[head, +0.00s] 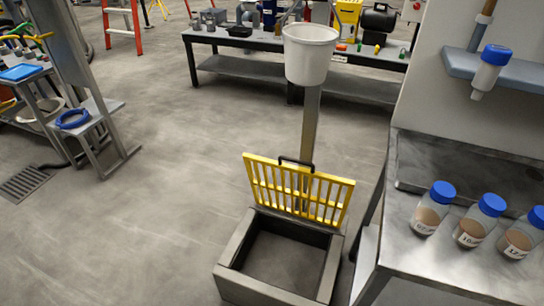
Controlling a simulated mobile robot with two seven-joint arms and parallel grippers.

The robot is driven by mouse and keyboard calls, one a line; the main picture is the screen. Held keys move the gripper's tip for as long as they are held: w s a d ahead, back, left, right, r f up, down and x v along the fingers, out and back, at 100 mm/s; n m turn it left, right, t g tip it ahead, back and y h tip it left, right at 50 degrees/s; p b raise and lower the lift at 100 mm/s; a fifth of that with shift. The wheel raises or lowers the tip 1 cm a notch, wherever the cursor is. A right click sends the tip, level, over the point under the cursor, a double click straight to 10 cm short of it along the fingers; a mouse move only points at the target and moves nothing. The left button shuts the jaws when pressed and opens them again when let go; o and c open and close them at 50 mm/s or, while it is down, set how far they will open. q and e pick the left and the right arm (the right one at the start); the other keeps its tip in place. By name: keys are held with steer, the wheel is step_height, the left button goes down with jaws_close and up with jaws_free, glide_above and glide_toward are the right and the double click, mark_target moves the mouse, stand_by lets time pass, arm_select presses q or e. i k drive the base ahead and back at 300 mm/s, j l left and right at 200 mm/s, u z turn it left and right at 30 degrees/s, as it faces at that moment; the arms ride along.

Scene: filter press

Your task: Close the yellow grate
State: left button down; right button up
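The yellow grate (297,189) stands open in the head view, tilted up at the back edge of a grey floor box. It has several upright bars and a dark handle (296,163) at its top edge. The box frame (237,239) lies below it with its square opening uncovered. Neither of my grippers shows in this view.
A white bucket (311,54) sits on a post (311,120) behind the grate. A metal counter (450,262) with blue-capped jars (480,222) stands close on the right. A workbench (235,68) is at the back. The floor (150,220) left of the box is clear.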

mark_target(247, 158)
steer(key=j+u, duration=0.1)
steer(key=u, duration=0.15)
steer(key=j+u, duration=0.1)
steer(key=u, duration=0.2)
steer(key=i+j+u, duration=0.15)
steer(key=j, duration=0.25)
steer(key=i+j+u, duration=0.2)
steer(key=j, duration=0.15)
steer(key=i+j+u, duration=0.15)
steer(key=j, duration=0.2)
steer(key=i+j+u, duration=0.5)
steer(key=i+j, duration=0.3)
steer(key=i, duration=0.2)
steer(key=i+z, duration=0.35)
steer(key=i+j+z, duration=0.2)
steer(key=i+z, duration=0.15)
steer(key=i, duration=0.2)
steer(key=i+l+z, duration=0.1)
steer(key=i+z, duration=1.1)
steer(key=z, duration=0.2)
steer(key=i+z, duration=0.55)
steer(key=z, duration=0.3)
steer(key=i+j+z, duration=0.1)
steer(key=z, duration=0.25)
steer(key=i+z, duration=0.1)
steer(key=z, duration=0.3)
